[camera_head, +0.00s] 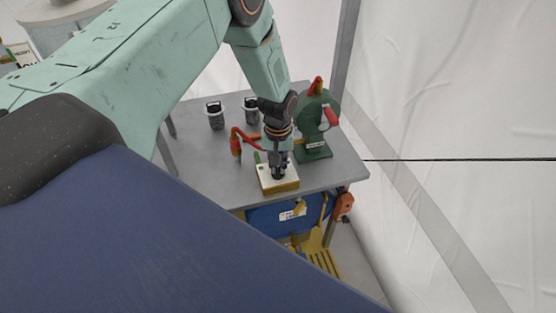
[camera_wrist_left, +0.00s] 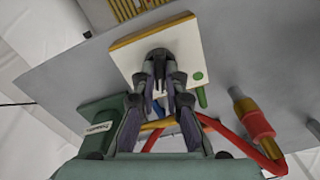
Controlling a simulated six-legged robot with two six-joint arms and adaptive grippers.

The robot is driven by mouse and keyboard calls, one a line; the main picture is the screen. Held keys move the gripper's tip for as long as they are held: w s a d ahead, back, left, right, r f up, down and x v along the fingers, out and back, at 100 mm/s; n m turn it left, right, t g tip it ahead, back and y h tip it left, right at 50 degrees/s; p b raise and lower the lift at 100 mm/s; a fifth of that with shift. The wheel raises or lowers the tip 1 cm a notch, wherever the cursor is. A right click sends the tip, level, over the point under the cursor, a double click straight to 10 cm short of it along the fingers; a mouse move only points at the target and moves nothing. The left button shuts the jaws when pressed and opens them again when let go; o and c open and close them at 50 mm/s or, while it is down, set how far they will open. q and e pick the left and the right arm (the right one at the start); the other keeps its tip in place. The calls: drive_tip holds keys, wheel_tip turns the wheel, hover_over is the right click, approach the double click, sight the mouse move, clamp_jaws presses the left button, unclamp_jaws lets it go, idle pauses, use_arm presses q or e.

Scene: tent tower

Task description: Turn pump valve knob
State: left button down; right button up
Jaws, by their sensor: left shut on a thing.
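A white box with a yellow base (camera_head: 284,186) sits near the front edge of the grey table. In the left wrist view its white face (camera_wrist_left: 187,43) bears a dark valve knob (camera_wrist_left: 158,54) and a small green dot. My left gripper (camera_head: 278,173) reaches down onto the box from above. In the left wrist view its fingertips (camera_wrist_left: 160,78) are closed around the dark knob, hiding part of it. The knob's exact angle cannot be told. My right gripper is in neither view.
A green machine with red handles (camera_head: 314,124) stands right behind the box. A red hose with a brass fitting (camera_wrist_left: 252,115) lies left of the box in the head view. Two dark cups (camera_head: 215,115) stand at the back of the table (camera_head: 190,155). A blue barrel (camera_head: 272,219) is below.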

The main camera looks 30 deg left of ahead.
sight(278, 168)
use_arm(q)
drive_tip(key=shift+s+f+n+p, duration=0.1)
drive_tip(key=shift+s+n+p, duration=0.25)
drive_tip(key=shift+n, duration=0.55)
drive_tip(key=c, duration=1.7)
unclamp_jaws()
drive_tip(key=shift+w, duration=0.1)
drive_tip(key=shift+c, duration=0.2)
drive_tip(key=o, duration=0.3)
drive_tip(key=shift+w, duration=0.2)
drive_tip(key=shift+o, duration=0.2)
wheel_tip(278, 168, up, 12)
